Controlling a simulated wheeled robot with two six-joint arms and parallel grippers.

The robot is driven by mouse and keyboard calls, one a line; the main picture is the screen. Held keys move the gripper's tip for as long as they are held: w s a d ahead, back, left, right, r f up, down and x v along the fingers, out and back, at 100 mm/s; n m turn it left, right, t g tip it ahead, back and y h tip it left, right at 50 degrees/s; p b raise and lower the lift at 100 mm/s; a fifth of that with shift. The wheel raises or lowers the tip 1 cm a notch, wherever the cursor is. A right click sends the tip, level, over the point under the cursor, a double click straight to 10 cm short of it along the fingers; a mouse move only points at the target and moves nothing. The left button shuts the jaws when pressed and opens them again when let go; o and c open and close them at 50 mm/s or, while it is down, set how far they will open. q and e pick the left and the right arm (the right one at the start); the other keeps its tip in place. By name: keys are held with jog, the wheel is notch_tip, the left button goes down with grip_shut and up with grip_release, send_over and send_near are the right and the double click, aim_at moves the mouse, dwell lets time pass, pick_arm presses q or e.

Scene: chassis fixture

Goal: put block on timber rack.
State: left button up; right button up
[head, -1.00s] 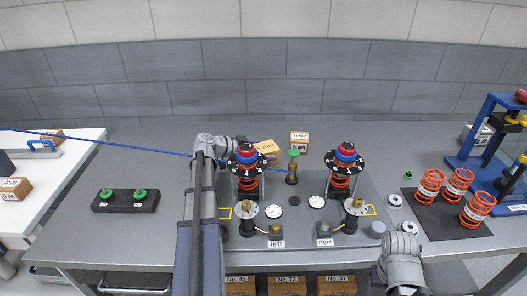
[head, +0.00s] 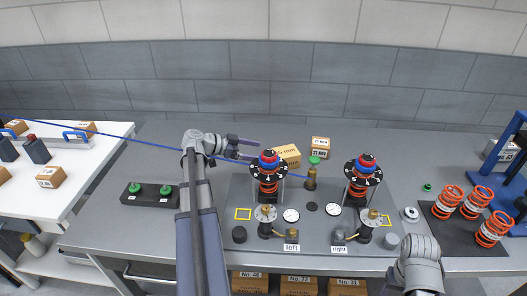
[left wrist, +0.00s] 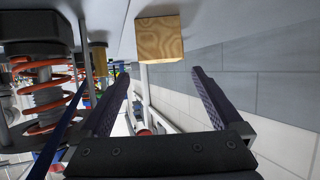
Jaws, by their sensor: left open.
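I cannot tell which thing is the timber rack.
A brown labelled box (head: 320,147) and a brass post with a green top (head: 313,172) stand right of the block. The right strut (head: 361,182) and several orange springs (head: 471,205) are farther right. A white table (head: 55,200) stands left. The bench's back left is clear.

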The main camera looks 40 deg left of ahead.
aim_at(285, 151)
pick_arm(q)
jog(key=w+d+g+y+p, duration=0.1)
jog(key=w+g+p, duration=0.1)
jog(key=p, duration=0.1)
jog(key=w+d+r+g+y+p, duration=0.1)
jog(key=w+d+g+p, duration=0.1)
jog(key=p, duration=0.2)
jog(key=w+d+g+y+p, duration=0.1)
jog(key=w+g+p, duration=0.1)
jog(key=p, duration=0.1)
jog(key=shift+w+d+r+p, duration=0.15)
jog(key=shift+w+r+p, duration=0.1)
jog(key=shift+r+p, duration=0.15)
jog(key=shift+w+d+f+g+y+p, duration=0.25)
jog(key=shift+w+g+y+p, duration=0.4)
jog(key=shift+y, duration=0.25)
jog(key=shift+b+x, duration=1.25)
jog(key=shift+x, duration=0.2)
jog(key=b+x, duration=0.5)
jog(key=shift+s+f, duration=0.15)
jog(key=shift+f, duration=0.05)
jog(key=shift+r, duration=0.1)
jog(key=shift+f, duration=0.25)
